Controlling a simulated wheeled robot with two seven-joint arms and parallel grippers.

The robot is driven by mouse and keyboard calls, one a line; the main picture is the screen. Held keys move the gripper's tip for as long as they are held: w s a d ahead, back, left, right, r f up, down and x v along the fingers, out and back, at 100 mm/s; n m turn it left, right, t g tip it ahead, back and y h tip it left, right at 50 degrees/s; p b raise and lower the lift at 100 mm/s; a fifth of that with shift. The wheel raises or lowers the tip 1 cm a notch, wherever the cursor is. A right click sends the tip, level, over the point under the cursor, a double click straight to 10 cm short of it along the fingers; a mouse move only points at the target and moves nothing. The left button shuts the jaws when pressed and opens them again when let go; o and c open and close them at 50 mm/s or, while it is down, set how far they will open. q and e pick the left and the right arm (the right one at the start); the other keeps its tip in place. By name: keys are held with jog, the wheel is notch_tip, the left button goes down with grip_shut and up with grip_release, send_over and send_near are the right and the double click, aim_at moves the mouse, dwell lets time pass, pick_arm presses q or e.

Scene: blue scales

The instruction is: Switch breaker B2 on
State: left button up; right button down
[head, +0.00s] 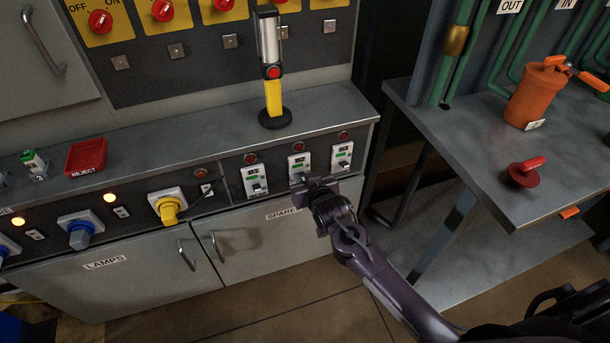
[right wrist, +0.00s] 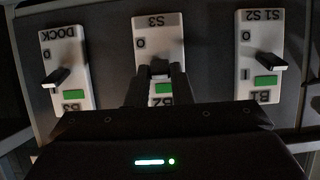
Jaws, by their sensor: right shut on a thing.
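Breaker B2 (head: 298,162) is the middle one of three white breaker plates on the front panel; in the right wrist view its plate (right wrist: 158,35) appears upside down, marked S3 and 0, with a green window partly covered. My right gripper (head: 310,185) is at B2's lower part. In the right wrist view its fingers (right wrist: 158,75) are shut on B2's dark lever (right wrist: 160,66), which is mostly hidden, so its exact tilt is hard to judge. My left gripper is out of view.
Breaker B3 (right wrist: 75,95) and breaker B1 (right wrist: 265,97) flank B2 closely, each with a protruding lever and green window. A lamp (head: 273,80) stands on the ledge above. A table (head: 450,150) with an orange canister (head: 537,95) stands right.

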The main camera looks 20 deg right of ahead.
jog(key=c, duration=1.3)
grip_release()
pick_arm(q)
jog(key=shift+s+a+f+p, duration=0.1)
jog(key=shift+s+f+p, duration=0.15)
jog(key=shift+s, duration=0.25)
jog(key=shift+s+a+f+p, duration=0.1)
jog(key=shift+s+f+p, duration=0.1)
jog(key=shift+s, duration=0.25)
pick_arm(e)
jog(key=v, duration=0.7)
jog(key=shift+s+r, duration=0.2)
jog(key=shift+s, duration=0.1)
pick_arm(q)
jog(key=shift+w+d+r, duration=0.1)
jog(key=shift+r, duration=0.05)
